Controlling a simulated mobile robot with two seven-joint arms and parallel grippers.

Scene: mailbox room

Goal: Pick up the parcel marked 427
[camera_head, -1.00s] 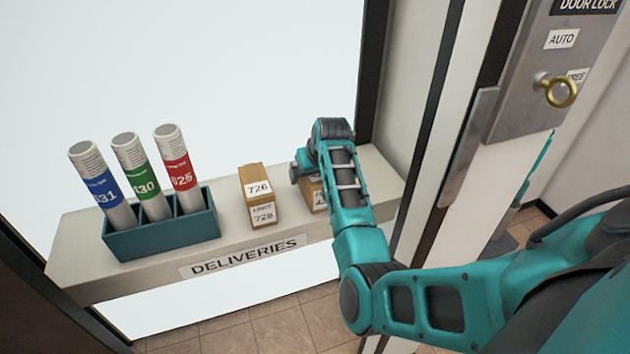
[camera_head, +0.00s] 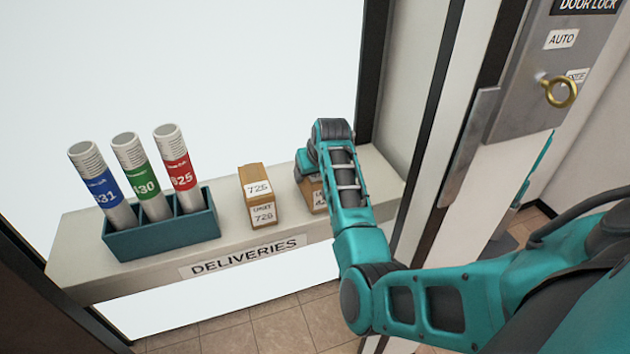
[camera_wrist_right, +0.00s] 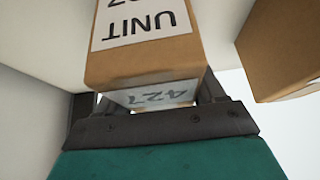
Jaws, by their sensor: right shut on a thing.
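The parcel marked 427 (camera_wrist_right: 145,68) is a brown box with white labels reading "UNIT" and 427, upside down in the right wrist view. In the head view the parcel (camera_head: 318,195) stands on the shelf, mostly hidden behind my right arm. My right gripper (camera_wrist_right: 148,98) is shut on it, with a dark finger on either side. In the head view my right gripper (camera_head: 307,168) is at the top of the parcel, its fingertips hidden. My left gripper is not in view.
A second brown parcel (camera_head: 260,205), its number looking like 726, stands just left on the "DELIVERIES" shelf (camera_head: 115,272). A teal rack (camera_head: 165,239) with three tubes is farther left. A door-lock panel (camera_head: 575,60) with a brass key (camera_head: 561,92) is at upper right.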

